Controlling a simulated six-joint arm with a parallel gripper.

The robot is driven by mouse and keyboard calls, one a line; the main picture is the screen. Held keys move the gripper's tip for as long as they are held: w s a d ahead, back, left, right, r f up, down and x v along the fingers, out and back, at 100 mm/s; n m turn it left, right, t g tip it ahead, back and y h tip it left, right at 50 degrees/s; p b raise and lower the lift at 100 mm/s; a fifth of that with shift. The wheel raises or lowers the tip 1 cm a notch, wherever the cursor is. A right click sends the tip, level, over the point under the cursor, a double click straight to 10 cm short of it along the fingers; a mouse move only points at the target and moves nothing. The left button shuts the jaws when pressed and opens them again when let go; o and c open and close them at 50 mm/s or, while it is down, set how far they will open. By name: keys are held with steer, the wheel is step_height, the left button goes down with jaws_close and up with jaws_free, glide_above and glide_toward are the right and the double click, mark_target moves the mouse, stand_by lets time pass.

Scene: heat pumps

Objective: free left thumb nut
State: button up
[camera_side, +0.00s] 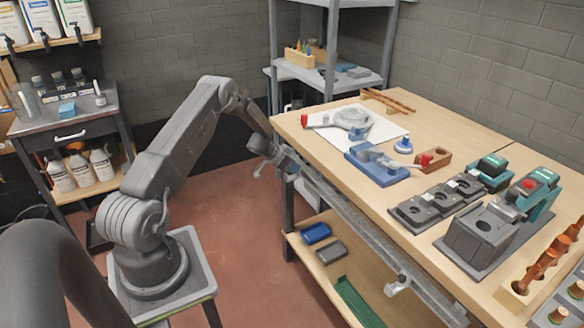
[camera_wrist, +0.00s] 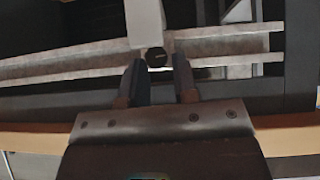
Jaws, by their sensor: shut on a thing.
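My gripper (camera_side: 281,160) is at the left end of the metal rail (camera_side: 345,212) along the bench's front edge. In the wrist view my gripper's two dark fingers (camera_wrist: 158,68) stand apart. The left thumb nut (camera_wrist: 156,56), a small dark knob, sits between their tips, and they are shut on it. A pale bracket (camera_wrist: 146,22) lies behind the nut, against the rail. In the side view the gripper hides the left nut. A second pale clamp with a knob (camera_side: 398,286) hangs at the rail's right part.
The wooden bench (camera_side: 345,185) carries a blue fixture (camera_side: 376,166), a white sheet with a grey tool, dark blocks (camera_side: 437,203) and a teal-and-grey machine (camera_side: 490,228). A shelf below holds blue and grey boxes (camera_side: 316,233). The floor (camera_side: 245,225) before the bench is clear.

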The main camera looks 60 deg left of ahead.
steer(key=n+h, duration=0.1)
steer(key=f+h, duration=0.1)
steer(key=h, duration=0.1)
steer(key=shift+w+d+f+n, duration=0.15)
steer(key=shift+d+n, duration=0.05)
steer(key=shift+n, duration=0.2)
jaws_close()
jaws_free()
steer(key=shift+f+n+h, duration=0.25)
steer(key=shift+n+h, duration=0.45)
steer(key=shift+h, duration=0.8)
steer(key=o, duration=0.7)
steer(key=shift+a+r, duration=0.1)
steer(key=shift+a, duration=0.1)
steer(key=shift+v, duration=0.75)
steer(key=v, duration=0.3)
steer(key=shift+s+a+r, duration=0.15)
steer(key=shift+s, duration=0.15)
steer(key=shift+t, duration=0.3)
